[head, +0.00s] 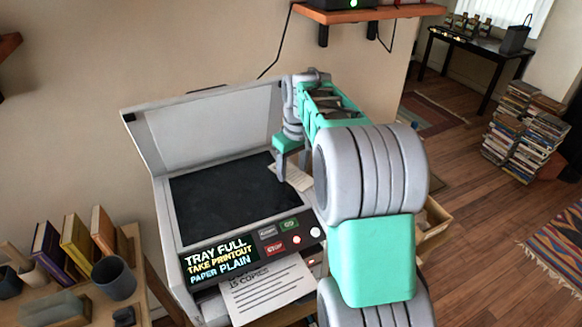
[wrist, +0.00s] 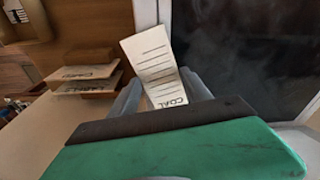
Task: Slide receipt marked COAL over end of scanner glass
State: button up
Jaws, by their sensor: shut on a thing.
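The white receipt marked COAL (wrist: 152,62), with printed lines, stands between the fingers of my gripper (wrist: 160,90) in the wrist view. My gripper is shut on its marked end. In the head view the receipt (head: 298,180) shows at the right end of the dark scanner glass (head: 222,198), partly hidden by my gripper (head: 283,168) and arm. In the wrist view its free end overlaps the pale scanner rim (wrist: 146,14), beside the glass (wrist: 240,50). I cannot tell whether it touches the rim or glass. The scanner lid (head: 215,128) is raised.
A printed sheet (head: 265,292) sticks out of the scanner's front, below the panel reading "TRAY FULL TAKE PRINTOUT PAPER PLAIN" (head: 216,260). Books (head: 78,237) and a grey cup (head: 114,278) stand at left. Wooden trays with labelled papers (wrist: 88,72) lie beside the scanner.

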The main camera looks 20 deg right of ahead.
aim_at(294, 176)
jog(key=o, duration=1.4)
jog(key=r, duration=0.7)
jog(key=shift+s+r, duration=0.1)
jog(key=shift+s, duration=0.3)
jog(key=shift+s+r, duration=0.1)
jog(key=shift+r, duration=0.15)
